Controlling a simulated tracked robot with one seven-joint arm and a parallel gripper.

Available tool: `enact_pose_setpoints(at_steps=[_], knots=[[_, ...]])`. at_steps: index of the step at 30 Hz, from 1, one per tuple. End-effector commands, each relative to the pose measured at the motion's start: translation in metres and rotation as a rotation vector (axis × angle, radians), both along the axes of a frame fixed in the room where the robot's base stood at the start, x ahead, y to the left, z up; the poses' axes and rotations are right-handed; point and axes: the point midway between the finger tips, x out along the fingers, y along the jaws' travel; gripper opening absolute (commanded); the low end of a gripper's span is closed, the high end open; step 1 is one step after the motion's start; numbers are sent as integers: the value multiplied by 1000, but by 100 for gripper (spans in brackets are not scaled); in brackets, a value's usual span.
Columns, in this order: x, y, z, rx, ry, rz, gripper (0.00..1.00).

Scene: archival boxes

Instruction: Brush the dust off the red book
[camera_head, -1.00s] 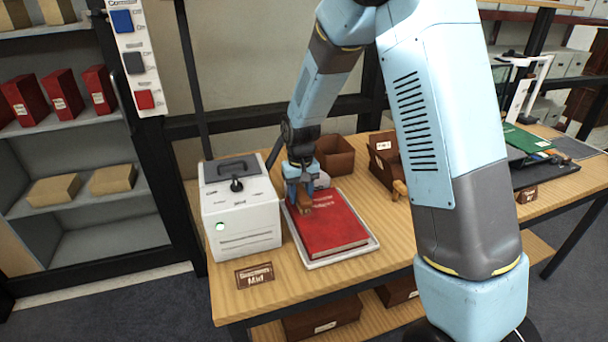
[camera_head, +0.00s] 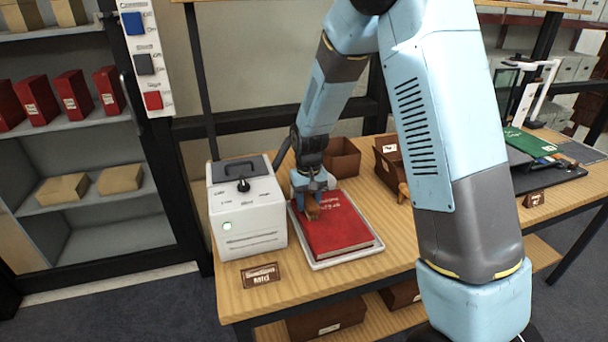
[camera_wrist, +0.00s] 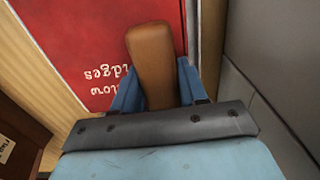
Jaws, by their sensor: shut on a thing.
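The red book (camera_head: 338,232) lies flat on a pale tray (camera_head: 350,258) on the wooden table. White lettering shows on its cover in the wrist view (camera_wrist: 100,50). My gripper (camera_head: 311,200) is over the far left part of the book. It is shut on a brown wooden-looking piece, the brush handle (camera_wrist: 153,65), which stands out between the fingers in the wrist view. The brush's bristles are hidden, so I cannot tell whether they touch the cover. I cannot make out dust on the cover.
A white box-shaped machine (camera_head: 246,215) with a green light stands close left of the tray. Brown boxes (camera_head: 342,158) stand behind the book. A brown label plate (camera_head: 261,275) sits at the front edge. A dark mat (camera_head: 545,175) lies at the right.

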Motion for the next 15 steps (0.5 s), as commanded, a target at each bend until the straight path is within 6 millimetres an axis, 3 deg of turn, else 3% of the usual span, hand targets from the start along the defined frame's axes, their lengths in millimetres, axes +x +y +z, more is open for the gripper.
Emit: enact_pose_setpoints(at_steps=[5, 7, 15], knots=[[3, 2, 4, 1, -3, -1, 4], [2, 5, 24, 3, -7, 5, 4], [0, 10, 46, 1, -4, 14, 4]])
